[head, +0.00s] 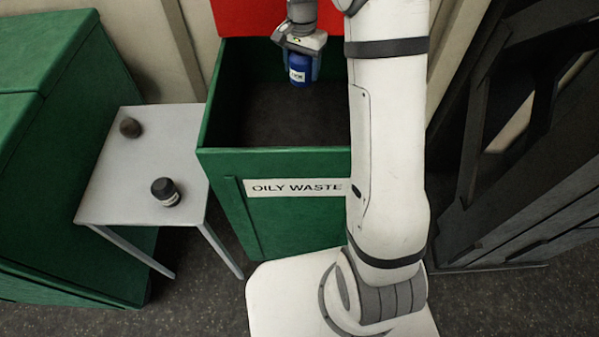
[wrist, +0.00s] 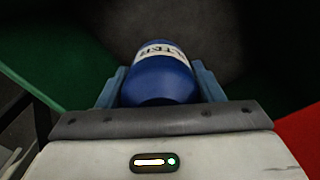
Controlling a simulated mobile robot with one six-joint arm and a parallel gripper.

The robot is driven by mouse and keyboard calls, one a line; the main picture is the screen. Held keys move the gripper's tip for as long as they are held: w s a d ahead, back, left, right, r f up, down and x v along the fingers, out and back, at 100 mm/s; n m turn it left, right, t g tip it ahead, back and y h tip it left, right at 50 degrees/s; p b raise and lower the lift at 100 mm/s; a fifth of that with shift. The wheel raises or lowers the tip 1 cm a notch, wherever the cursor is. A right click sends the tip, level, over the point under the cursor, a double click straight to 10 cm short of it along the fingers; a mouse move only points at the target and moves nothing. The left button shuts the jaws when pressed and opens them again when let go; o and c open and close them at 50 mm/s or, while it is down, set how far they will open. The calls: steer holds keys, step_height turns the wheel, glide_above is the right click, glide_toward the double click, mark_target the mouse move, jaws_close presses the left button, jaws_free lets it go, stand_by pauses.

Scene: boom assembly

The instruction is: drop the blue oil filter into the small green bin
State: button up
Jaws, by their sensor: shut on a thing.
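The blue oil filter (head: 299,70) has a white label and hangs in my gripper (head: 301,62). In the wrist view the filter (wrist: 160,75) sits between the two fingers of my gripper (wrist: 160,82), which is shut on it. The small green bin (head: 300,215) has a label reading "OILY WASTE" and its red lid (head: 240,15) is raised at the back. In the head view the filter is over the bin's open mouth, toward the back. The bin's dark interior shows below it, and my arm hides the bin's right side.
A small white table (head: 125,195) stands left of the bin, with a black jar-like item (head: 165,191) and a dark round item (head: 130,127) on it. A large green container (head: 60,110) is at far left. A dark rack-like structure (head: 530,150) stands at right.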

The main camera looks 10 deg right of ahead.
steer(key=shift+f, duration=0.4)
steer(key=o, duration=1.2)
steer(key=shift+o, duration=0.2)
steer(key=shift+r, duration=0.1)
step_height(320, 180, up, 8)
steer(key=shift+f+b, duration=0.15)
steer(key=shift+b, duration=0.5)
steer(key=shift+s, duration=0.1)
